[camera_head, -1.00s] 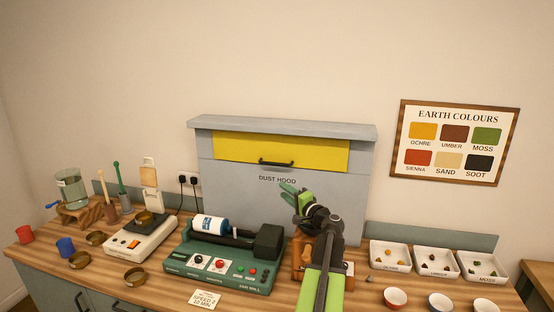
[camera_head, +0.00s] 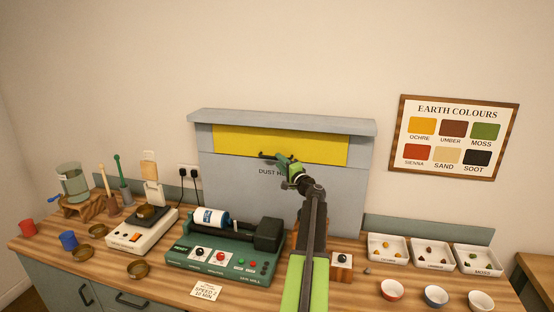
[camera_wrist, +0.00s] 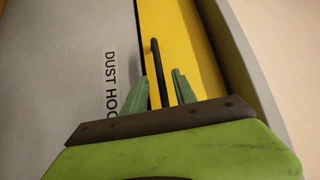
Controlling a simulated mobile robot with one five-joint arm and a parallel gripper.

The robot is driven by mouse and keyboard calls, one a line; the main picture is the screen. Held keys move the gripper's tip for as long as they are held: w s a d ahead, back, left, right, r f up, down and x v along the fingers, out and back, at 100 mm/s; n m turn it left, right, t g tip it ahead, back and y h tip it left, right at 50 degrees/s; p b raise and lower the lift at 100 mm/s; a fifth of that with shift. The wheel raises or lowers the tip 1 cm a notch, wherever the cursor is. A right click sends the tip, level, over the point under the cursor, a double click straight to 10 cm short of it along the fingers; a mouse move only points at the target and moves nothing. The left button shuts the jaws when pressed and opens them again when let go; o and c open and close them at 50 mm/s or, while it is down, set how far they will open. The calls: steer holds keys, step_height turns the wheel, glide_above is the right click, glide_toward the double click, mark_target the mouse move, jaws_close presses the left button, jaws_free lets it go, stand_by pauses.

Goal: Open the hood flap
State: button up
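The grey dust hood (camera_head: 230,185) stands at the back of the table. Its yellow flap (camera_head: 320,150) shows as a flat band below the hood's top and appears closed. The black bar handle (camera_wrist: 155,57) runs along the flap's lower part. My gripper (camera_head: 279,159) is at the handle in the head view and covers much of it. In the wrist view my gripper (camera_wrist: 163,82) has its two green fingers apart, one on each side of the handle. A gap shows between each finger and the bar.
A green jar mill (camera_head: 222,257) stands in front of the hood at left, with a balance (camera_head: 140,236) beyond it. White trays (camera_head: 388,249) and small bowls (camera_head: 391,290) are at right. The colour chart (camera_head: 457,137) hangs on the wall.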

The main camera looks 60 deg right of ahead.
mark_target(275, 145)
steer(key=x, duration=0.2)
steer(key=shift+w+d, duration=0.15)
steer(key=shift+w, duration=0.1)
jaws_close()
